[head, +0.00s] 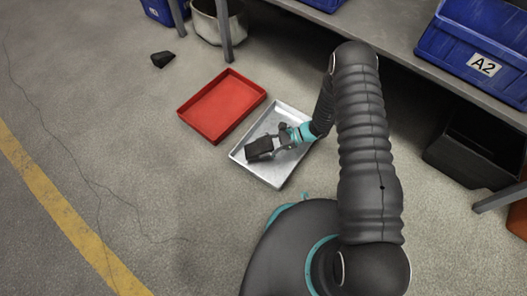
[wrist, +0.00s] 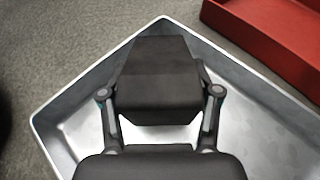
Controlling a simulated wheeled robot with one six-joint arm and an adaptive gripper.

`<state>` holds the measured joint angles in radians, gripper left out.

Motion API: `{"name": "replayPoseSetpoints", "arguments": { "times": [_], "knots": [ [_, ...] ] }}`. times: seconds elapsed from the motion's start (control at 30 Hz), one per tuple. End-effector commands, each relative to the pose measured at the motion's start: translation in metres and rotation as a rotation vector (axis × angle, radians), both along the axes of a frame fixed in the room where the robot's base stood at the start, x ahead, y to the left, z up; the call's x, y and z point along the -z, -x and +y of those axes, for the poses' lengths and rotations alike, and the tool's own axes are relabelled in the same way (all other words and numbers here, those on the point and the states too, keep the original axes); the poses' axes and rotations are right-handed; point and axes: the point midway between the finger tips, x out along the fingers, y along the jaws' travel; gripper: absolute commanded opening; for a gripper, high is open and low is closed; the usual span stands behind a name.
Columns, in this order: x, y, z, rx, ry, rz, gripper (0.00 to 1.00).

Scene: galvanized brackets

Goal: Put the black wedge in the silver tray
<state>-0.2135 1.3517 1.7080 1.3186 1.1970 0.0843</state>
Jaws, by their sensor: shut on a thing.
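The black wedge (head: 259,149) is a dark block with slanted faces, and it also fills the middle of the wrist view (wrist: 160,75). My gripper (head: 274,145) is shut on it, with one finger on each side in the wrist view (wrist: 160,92). The silver tray (head: 272,181) is a shallow metal tray on the floor. The wedge is over the inside of this tray, within its walls as seen in both views. I cannot tell whether the wedge touches the tray bottom. The tray rim also shows in the wrist view (wrist: 48,125).
A red tray (head: 222,105) lies beside the silver tray. A small dark lump (head: 162,59) lies on the open floor at upper left. Blue bins (head: 478,45) are at the right. Floor at left is clear.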

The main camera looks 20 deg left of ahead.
Motion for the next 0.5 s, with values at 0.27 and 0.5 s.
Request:
{"name": "replayPoseSetpoints", "arguments": {
  "times": [0.27, 0.5],
  "knots": [
    [0.015, -0.005, 0.004, -0.003, 0.000, 0.001, 0.05],
    [0.043, -0.005, 0.004, -0.003, -0.001, 0.001, 0.05]
  ]
}}
